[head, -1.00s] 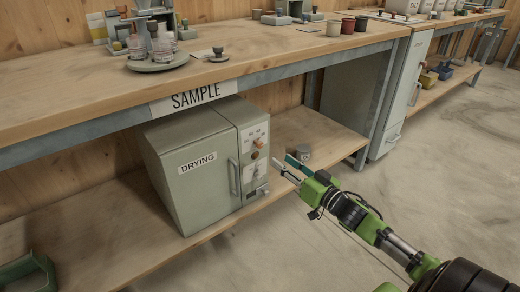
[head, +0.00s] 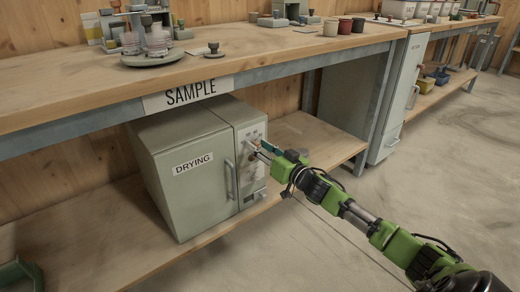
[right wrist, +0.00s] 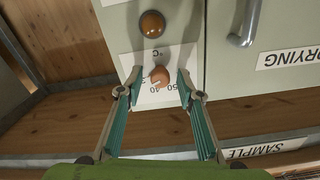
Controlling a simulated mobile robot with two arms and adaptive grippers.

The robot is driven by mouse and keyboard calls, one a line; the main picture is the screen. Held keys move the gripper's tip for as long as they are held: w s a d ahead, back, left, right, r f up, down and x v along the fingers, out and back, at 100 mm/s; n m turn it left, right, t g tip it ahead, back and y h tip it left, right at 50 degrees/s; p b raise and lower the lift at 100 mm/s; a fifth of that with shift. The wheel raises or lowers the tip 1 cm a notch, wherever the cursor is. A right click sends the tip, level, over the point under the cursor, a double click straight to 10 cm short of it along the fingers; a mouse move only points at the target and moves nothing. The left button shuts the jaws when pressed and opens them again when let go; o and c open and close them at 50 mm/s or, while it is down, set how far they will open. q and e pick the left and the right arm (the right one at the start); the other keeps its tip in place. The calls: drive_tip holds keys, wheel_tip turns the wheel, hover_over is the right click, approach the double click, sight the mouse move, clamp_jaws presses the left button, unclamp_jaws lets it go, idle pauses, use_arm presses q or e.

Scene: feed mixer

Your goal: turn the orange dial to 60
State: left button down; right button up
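The orange dial (right wrist: 160,76) sits on a white °C scale plate (right wrist: 150,98) on the front of the grey DRYING cabinet (head: 190,190). The right wrist view is upside down; figures that look like 40 and 50 show beside the dial. I cannot tell its exact setting. My right gripper (right wrist: 157,85) is open, with one finger on each side of the dial and visible gaps between. In the head view my right gripper (head: 259,150) is at the cabinet's control panel and partly hides the dial. My left gripper is not in view.
A darker orange round knob or lamp (right wrist: 152,24) sits on the same panel. The cabinet door handle (head: 230,180) is left of the panel. The cabinet stands on a lower wooden shelf (head: 90,235) under the SAMPLE bench (head: 100,85). Shelf space right of the cabinet is largely clear.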

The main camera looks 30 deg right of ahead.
clamp_jaws()
